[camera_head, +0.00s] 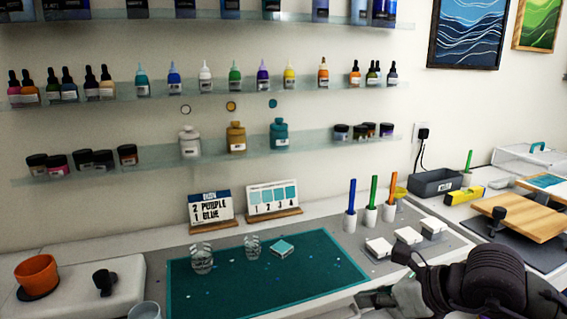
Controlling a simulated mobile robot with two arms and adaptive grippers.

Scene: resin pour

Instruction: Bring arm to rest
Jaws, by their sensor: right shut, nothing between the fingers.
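My right arm comes in at the bottom right. Its gripper (374,298) is low at the front edge of the worktop, just right of the teal mat's near corner. It is shut and holds nothing; the bottom of the picture cuts off part of the arm. My left gripper is not in view.
Several white blocks (407,236) and upright coloured tools (372,203) stand just beyond my right arm. A wooden board (535,204) is to the right. An orange pot (37,272) stands at the left. Shelves of bottles (236,137) line the wall. The mat's front is mostly clear.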

